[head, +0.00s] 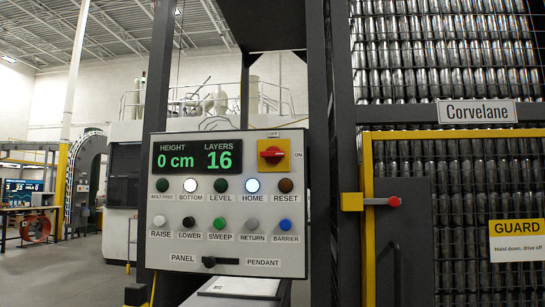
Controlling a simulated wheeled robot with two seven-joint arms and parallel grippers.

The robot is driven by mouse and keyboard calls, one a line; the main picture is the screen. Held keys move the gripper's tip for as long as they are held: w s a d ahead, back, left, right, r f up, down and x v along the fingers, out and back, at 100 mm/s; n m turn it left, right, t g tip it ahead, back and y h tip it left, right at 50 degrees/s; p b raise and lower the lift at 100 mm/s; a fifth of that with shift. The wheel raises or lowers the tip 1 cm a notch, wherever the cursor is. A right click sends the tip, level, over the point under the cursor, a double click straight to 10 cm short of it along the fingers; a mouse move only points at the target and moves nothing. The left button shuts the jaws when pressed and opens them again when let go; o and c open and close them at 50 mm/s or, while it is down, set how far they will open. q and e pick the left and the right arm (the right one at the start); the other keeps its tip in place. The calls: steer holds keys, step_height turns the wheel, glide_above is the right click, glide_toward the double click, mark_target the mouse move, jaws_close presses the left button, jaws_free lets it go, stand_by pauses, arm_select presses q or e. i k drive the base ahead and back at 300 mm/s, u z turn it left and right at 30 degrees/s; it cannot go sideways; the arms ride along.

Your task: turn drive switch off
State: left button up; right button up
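The drive switch (271,154) is a red rotary knob on a yellow square plate at the upper right of a light grey control panel (170,262). A label OFF is above the plate and a label ON is to its right. The red handle looks roughly horizontal, in line with the ON label. The panel display (198,158) reads height 0 cm and layers 16. Neither of my grippers is in view.
Below the display are lit BOTTOM (191,185) and HOME (252,185) lamps, several buttons, and a PANEL/PENDANT selector (209,262). To the right are a dark post (342,100), a yellow-framed guard with a red-knobbed latch (393,202), and stacked cans (440,60).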

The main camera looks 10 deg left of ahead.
mark_target(274, 154)
steer(key=k, duration=0.65)
steer(key=u, duration=0.85)
steer(key=i, duration=0.7)
steer(key=u, duration=0.7)
steer(key=i, duration=1)
steer(key=z, duration=1.1)
steer(key=i, duration=0.45)
steer(key=z, duration=0.45)
